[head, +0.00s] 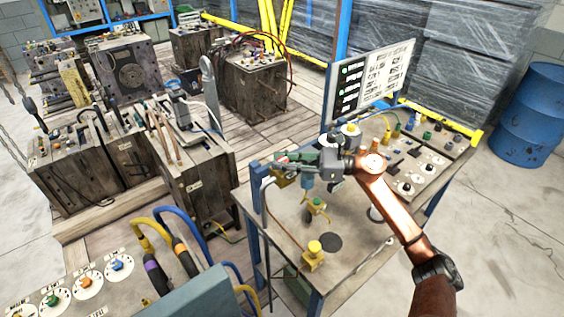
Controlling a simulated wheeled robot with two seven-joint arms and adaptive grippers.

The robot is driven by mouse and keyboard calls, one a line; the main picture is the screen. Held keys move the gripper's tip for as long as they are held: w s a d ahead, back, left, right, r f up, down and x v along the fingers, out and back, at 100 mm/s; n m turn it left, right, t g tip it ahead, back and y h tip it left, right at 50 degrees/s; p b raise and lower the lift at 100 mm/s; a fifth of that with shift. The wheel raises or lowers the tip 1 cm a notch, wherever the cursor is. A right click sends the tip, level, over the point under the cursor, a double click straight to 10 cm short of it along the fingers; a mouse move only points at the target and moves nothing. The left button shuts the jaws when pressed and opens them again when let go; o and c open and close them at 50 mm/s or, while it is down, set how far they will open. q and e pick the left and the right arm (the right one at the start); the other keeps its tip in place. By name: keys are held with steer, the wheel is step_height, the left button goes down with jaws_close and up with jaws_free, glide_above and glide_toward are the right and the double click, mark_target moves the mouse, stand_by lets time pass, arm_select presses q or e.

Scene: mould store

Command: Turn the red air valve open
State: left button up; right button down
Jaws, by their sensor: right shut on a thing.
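The red air valve (282,157) shows only as a small patch of red at the left end of my right gripper, above the back left part of the workbench. My right gripper (298,160), on the copper-coloured arm from the lower right, is shut on it. The fingers hide most of the valve, so I cannot tell how far its handle is turned. A yellow fitting (284,178) sits just below the fingers. My left gripper is not in view.
The workbench (345,262) carries yellow fittings (314,254) and a control panel (412,172). A white sign board (372,80) stands behind it. Heavy moulds (195,185) crowd the left. A blue drum (530,115) stands at right, with clear floor (500,230) before it.

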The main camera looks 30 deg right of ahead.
steer(key=c, duration=1.6)
jaws_free()
steer(key=v, duration=1.2)
